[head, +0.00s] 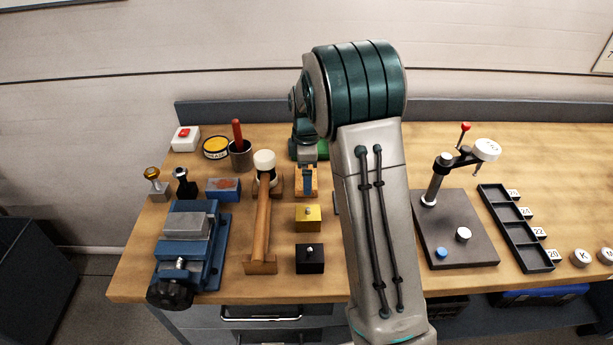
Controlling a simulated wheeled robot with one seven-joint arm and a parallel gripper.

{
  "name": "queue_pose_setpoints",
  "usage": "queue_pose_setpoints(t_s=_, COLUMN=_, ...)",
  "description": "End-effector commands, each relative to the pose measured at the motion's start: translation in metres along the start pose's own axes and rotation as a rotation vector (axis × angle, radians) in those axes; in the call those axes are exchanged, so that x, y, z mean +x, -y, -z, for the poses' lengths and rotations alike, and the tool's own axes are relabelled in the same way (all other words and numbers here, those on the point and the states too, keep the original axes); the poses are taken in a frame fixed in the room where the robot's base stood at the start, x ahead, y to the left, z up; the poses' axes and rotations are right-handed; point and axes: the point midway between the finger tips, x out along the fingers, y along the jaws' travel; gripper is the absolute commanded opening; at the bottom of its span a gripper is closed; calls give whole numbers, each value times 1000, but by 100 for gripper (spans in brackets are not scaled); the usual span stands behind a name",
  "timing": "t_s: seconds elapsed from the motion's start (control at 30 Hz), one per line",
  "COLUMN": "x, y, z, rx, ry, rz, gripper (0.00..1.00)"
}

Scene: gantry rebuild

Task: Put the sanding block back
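My gripper (306,188) points down at the back middle of the bench, just left of my raised arm. The block may be the sanding block, but I cannot be sure at this size. Whether the fingers grip it or only stand over it, I cannot tell. A blue block with a reddish patch on top (223,189) lies further left, behind the vise. My arm hides part of the bench middle.
A blue vise (200,250) and a mallet on a wooden rest (260,225) stand left. Yellow (307,218) and black (310,259) knobbed blocks sit in front of my gripper. A gauge stand (455,228) and a compartment tray (514,228) are right.

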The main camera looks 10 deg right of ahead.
Motion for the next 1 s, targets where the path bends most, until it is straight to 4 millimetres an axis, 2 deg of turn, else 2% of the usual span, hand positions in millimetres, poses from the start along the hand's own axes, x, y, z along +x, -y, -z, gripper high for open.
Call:
queue_pose_setpoints(t_s=0.1, x=-28, y=-1, z=0, rx=1, ry=-3, rz=-7, gripper=100)
queue_pose_setpoints(t_s=0.3, x=-69, y=0, z=0, rx=1, ry=-1, rz=-4, gripper=100)
queue_pose_setpoints(t_s=0.4, x=-83, y=-1, z=0, rx=1, ry=-1, rz=-4, gripper=100)
queue_pose_setpoints(t_s=0.63, x=-102, y=6, z=-2, rx=30, ry=-4, rz=-7, gripper=100)
queue_pose_setpoints(t_s=0.77, x=-116, y=29, z=-7, rx=143, ry=-15, rz=-26, gripper=100)
queue_pose_setpoints(t_s=1.0, x=-140, y=98, z=-20, rx=474, ry=-56, rz=-78, gripper=100)
